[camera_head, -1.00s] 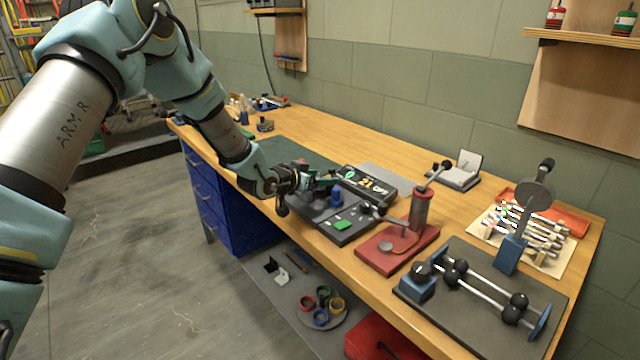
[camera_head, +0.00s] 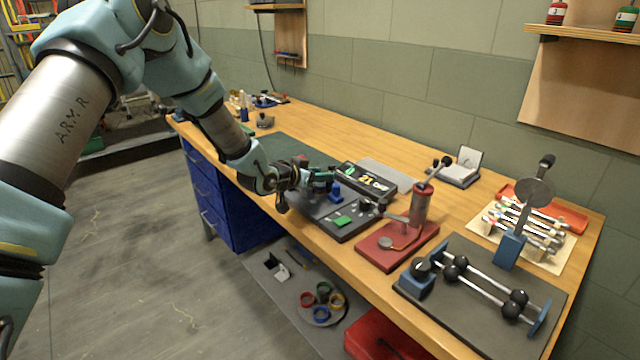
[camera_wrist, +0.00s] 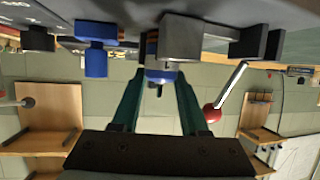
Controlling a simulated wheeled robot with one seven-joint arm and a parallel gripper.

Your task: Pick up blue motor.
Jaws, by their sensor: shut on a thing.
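My gripper (camera_head: 322,180) is over the dark tray near the bench's front edge. In the wrist view its two green fingers (camera_wrist: 161,82) are closed on a small blue part with a short shaft, which I take to be the blue motor (camera_wrist: 162,73). A grey block right behind it hides part of it. In the head view the gripper hides the held part. A separate blue piece (camera_head: 336,193) stands on the tray beside the gripper; a blue piece also shows left of the fingers in the wrist view (camera_wrist: 97,60).
The dark tray (camera_head: 345,235) also carries a green block (camera_head: 342,222). A black case (camera_head: 368,183) lies behind it. A red-based lever press (camera_head: 397,245) stands to the right, then a dark plate with rods and balls (camera_head: 480,300). The wall is behind the bench.

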